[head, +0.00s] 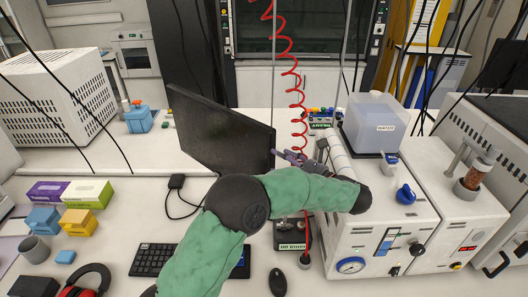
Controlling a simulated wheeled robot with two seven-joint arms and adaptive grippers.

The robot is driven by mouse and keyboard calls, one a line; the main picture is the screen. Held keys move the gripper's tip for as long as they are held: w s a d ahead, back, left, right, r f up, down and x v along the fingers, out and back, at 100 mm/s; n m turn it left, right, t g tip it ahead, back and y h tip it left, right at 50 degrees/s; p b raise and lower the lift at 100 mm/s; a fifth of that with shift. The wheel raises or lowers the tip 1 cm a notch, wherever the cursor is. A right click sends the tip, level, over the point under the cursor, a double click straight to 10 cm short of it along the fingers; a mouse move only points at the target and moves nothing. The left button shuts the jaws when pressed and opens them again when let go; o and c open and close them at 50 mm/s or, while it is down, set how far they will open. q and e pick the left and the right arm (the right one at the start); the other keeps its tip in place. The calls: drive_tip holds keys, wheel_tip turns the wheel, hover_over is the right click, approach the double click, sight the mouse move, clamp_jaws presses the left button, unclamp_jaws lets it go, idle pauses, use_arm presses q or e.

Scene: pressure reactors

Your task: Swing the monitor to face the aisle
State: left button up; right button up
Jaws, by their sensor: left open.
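The monitor (215,128) is a dark, thin panel standing on the white bench left of centre. It is turned at an angle, with its right edge closer to me. My left arm, in green sleeves, crosses in front of the monitor's lower right part and hides its foot. My left gripper (287,156) is small and grey, partly hidden behind my own arm. It is open beside the monitor's right edge; I cannot tell whether it touches. My right gripper is not in view.
A white reactor unit (385,240) with gauge and knobs stands close on the right. A red coiled hose (291,75) hangs near the gripper. A keyboard (153,260) and mouse (278,282) lie in front.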

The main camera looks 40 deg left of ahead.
sight(264, 151)
use_arm(q)
drive_tip(key=a, duration=0.7)
clamp_jaws()
drive_tip(key=shift+w, duration=0.15)
